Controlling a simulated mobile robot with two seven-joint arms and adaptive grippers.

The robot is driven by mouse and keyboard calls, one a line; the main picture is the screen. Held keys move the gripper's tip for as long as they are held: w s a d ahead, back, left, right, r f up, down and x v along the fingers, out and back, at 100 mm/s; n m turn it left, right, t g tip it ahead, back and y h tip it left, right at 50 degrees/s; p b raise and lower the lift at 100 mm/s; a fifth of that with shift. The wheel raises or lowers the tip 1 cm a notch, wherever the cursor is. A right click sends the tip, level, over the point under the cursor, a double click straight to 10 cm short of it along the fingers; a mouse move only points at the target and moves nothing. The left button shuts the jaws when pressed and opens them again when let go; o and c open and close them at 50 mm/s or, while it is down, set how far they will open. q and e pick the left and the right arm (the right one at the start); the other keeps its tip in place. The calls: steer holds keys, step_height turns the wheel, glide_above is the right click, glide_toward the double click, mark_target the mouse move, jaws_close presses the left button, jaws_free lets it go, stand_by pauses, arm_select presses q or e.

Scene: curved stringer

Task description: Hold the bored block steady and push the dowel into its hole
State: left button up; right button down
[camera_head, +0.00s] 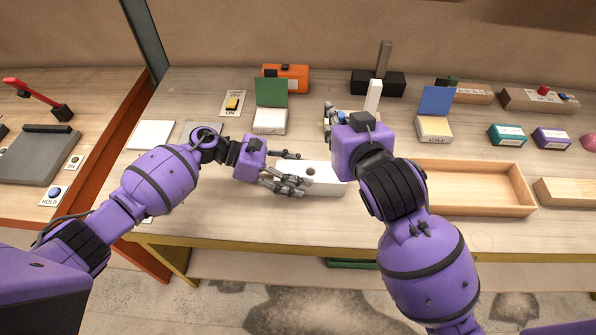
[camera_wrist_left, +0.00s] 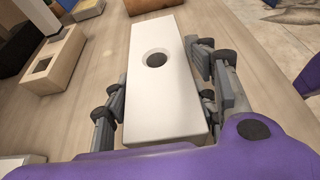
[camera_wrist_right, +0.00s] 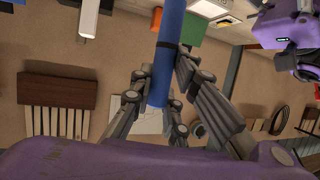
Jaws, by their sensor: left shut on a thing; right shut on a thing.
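The white bored block (camera_head: 328,183) lies on the bench with its round hole (camera_head: 310,171) facing up. It fills the middle of the left wrist view (camera_wrist_left: 166,100), where the hole (camera_wrist_left: 155,59) looks empty. My left gripper (camera_head: 297,171) is shut on the block, with fingers along both long sides. My right gripper (camera_head: 330,116) is behind and to the right of the block in the head view, its fingers mostly hidden by its purple body. In the right wrist view it is shut on the blue dowel (camera_wrist_right: 169,35), which has a dark band. The dowel is apart from the block.
A wooden tray (camera_head: 480,209) stands to the right of the block. A box with a green raised panel (camera_head: 271,92) and one with a blue panel (camera_head: 435,100) stand behind. An orange box (camera_head: 286,77) is at the back. The bench's front edge is close.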

steer(key=a+f, duration=0.5)
steer(key=f, duration=0.2)
steer(key=shift+f, duration=0.15)
stand_by(0.5)
steer(key=shift+f, duration=2.6)
stand_by(0.9)
steer(key=shift+r, duration=0.1)
steer(key=shift+r, duration=2.1)
steer(key=shift+f, duration=0.45)
stand_by(0.5)
